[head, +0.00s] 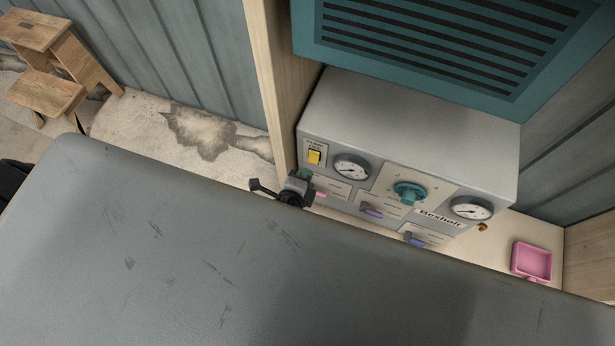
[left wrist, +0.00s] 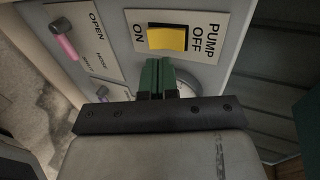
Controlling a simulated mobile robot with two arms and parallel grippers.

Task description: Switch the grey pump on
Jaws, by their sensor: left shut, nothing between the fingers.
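The grey pump (head: 410,130) stands on a wooden shelf, with gauges, a teal knob and several small levers on its front. Its yellow rocker switch (head: 314,157) sits at the upper left of the front panel. In the left wrist view the yellow switch (left wrist: 167,38) is on a white plate marked PUMP, with ON at its left and OFF at its right. My left gripper (head: 303,174) is just below the switch. Its green fingertips (left wrist: 157,66) are shut and empty, close under the switch; I cannot tell if they touch it. My right gripper is not in view.
A pink tray (head: 532,262) lies on the shelf right of the pump. A teal louvred unit (head: 440,45) hangs above. A wooden step stool (head: 50,65) stands at the far left. A large grey surface fills the foreground. A pink-handled lever (left wrist: 66,40) is beside the switch plate.

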